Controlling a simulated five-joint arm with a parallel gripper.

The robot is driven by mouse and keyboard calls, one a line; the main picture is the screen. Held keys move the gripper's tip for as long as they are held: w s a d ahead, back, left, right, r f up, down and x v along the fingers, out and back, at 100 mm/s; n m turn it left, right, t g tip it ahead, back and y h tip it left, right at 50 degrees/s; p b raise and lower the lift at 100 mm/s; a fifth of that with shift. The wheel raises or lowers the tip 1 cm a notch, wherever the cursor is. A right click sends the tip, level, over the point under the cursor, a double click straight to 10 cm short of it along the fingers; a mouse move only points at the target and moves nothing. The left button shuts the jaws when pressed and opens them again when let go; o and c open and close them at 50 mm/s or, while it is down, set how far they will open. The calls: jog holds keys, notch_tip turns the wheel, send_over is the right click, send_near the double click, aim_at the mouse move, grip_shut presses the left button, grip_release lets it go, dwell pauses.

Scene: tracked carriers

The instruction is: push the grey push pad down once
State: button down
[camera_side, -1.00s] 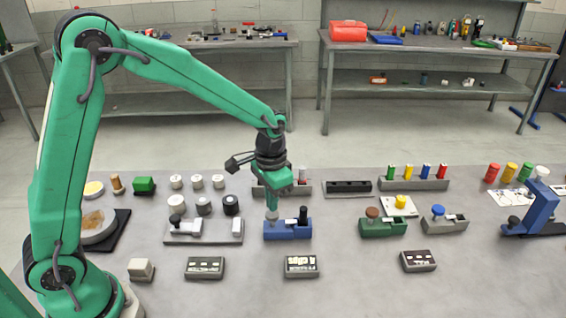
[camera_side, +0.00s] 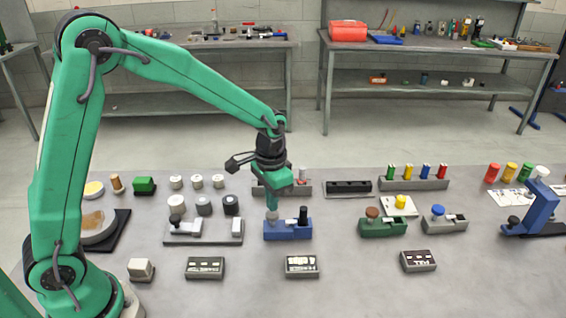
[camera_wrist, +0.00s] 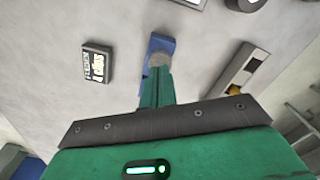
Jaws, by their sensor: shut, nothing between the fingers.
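The grey push pad (camera_wrist: 160,59) is a small round cap on the blue block (camera_side: 288,230). In the side view it shows at the left end of the block (camera_side: 271,215), with a black knob (camera_side: 303,215) at the right end. My gripper (camera_side: 272,208) is shut and empty, pointing down right over the pad. In the wrist view its narrow green fingers (camera_wrist: 158,76) reach to the pad's near edge and partly cover the block. Its tips look at or just above the pad; I cannot tell whether they touch.
A dark label box (camera_side: 302,266) lies in front of the blue block. A grey fixture with a white part (camera_side: 202,238) stands left, a green fixture (camera_side: 383,228) right. A grey rack (camera_side: 298,188) stands close behind. Bare table lies between them.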

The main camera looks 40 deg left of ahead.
jog(key=shift+f, duration=0.2)
jog(key=shift+f, duration=1.15)
jog(key=shift+r, duration=0.1)
dwell(0.3)
jog(key=shift+r, duration=2.25)
